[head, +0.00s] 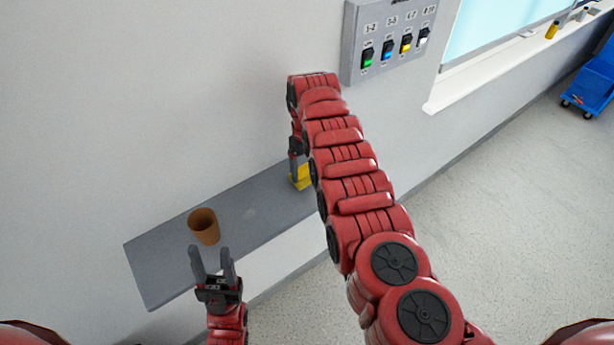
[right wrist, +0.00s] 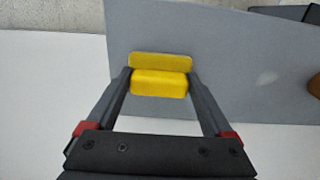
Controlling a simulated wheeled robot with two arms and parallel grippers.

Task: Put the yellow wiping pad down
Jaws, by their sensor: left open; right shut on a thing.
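The yellow wiping pad (head: 301,178) is at the right end of the grey shelf (head: 150,262), partly hidden by my right arm. In the right wrist view the pad (right wrist: 160,82) sits between the fingertips of my right gripper (right wrist: 159,84), which is shut on its thick block; its flat strip shows just beyond. The pad is over or on the shelf; I cannot tell if it touches. My right gripper (head: 298,160) points down in the head view.
The shelf between cup and pad is bare, with a pale smudge (head: 250,212). A grey switch panel (head: 388,42) is on the wall above. A blue cart (head: 590,88) stands far right on the floor.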

